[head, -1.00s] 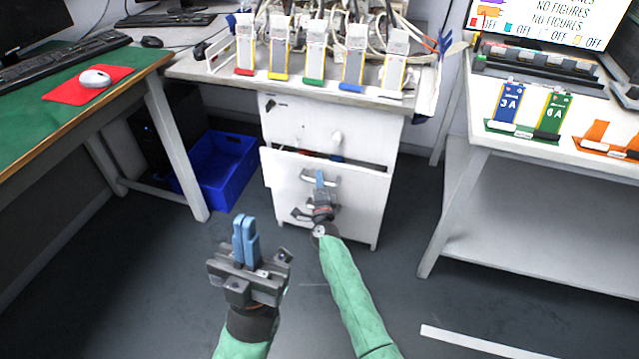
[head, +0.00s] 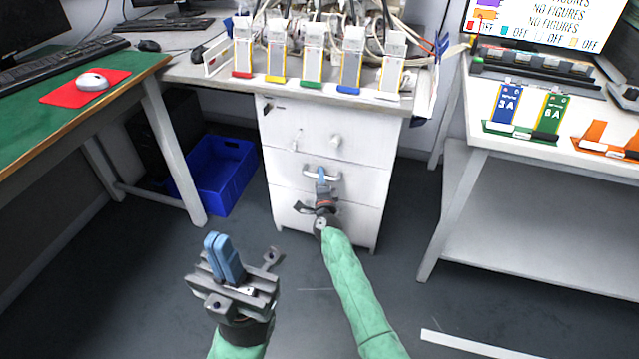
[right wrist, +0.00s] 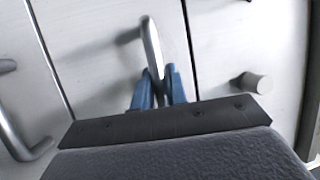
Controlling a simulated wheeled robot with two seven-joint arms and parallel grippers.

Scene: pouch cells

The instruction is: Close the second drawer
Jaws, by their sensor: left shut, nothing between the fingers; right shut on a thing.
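The white drawer cabinet (head: 285,118) stands under the middle desk. Its second drawer (head: 360,182) sits flush with the front, with no gap visible above it in the head view. My right gripper (head: 321,174) is at this drawer's handle (head: 307,169), shut on it. In the right wrist view the blue fingers (right wrist: 160,88) are on either side of the metal handle (right wrist: 152,48). My left gripper (head: 223,258) is shut and empty, low in front of the cabinet and to its left.
The top drawer has a knob (head: 336,142) and looks shut. A blue crate (head: 222,172) stands on the floor left of the cabinet. The right table (head: 470,120) and the green-topped desk (head: 130,68) flank it. The floor in front is clear.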

